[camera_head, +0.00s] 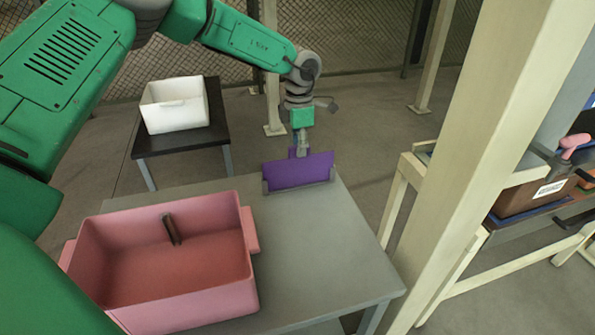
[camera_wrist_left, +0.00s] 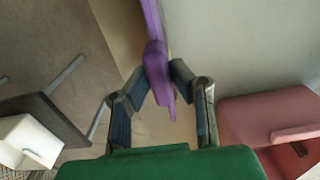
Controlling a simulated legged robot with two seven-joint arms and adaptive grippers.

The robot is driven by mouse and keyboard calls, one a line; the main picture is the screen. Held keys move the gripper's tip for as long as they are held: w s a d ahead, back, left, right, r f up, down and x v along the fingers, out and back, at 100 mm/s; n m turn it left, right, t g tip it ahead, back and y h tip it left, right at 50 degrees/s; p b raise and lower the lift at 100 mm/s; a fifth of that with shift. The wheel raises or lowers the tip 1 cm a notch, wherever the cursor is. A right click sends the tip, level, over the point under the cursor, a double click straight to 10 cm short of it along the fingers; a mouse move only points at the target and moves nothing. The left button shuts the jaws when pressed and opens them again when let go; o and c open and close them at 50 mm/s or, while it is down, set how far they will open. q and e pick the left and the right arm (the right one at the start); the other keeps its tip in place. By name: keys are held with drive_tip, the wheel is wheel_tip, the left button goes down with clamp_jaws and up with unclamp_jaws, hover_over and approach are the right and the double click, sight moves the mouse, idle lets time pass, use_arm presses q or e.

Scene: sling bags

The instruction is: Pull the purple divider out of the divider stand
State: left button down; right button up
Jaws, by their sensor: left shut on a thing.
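The purple divider (camera_head: 300,172) stands upright in the dark grey divider stand (camera_head: 265,187) at the far edge of the grey table. The stand's short end posts show at both sides of its lower part. My left gripper (camera_head: 299,152) reaches down over it from above. In the left wrist view the gripper's fingers (camera_wrist_left: 160,80) are shut on a purple tab of the divider (camera_wrist_left: 154,58), one finger on each side. The divider's lower edge is hidden by the stand in the head view. My right gripper is in neither view.
A pink bin (camera_head: 250,285) with a small dark object (camera_head: 170,229) inside stands on the grey table (camera_head: 330,255), near and left of the stand. A white bin (camera_head: 175,115) sits on a dark table behind. A cream post (camera_head: 480,150) rises at right. The table's right part is clear.

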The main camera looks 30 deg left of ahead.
use_arm(q)
drive_tip(key=shift+s+a, duration=0.2)
drive_tip(key=shift+w+d+r+p, duration=0.1)
drive_tip(key=shift+d+r+p, duration=0.2)
drive_tip(key=shift+r+p, duration=0.35)
drive_tip(key=shift+r, duration=0.15)
drive_tip(key=shift+a+r+p, duration=0.2)
drive_tip(key=shift+r+p, duration=0.45)
drive_tip(key=shift+p, duration=0.15)
drive_tip(key=shift+d+r+p, duration=0.15)
drive_tip(key=shift+r+p, duration=0.65)
drive_tip(key=shift+r, duration=0.1)
drive_tip(key=shift+r+p, duration=1.45)
drive_tip(key=shift+r, duration=0.1)
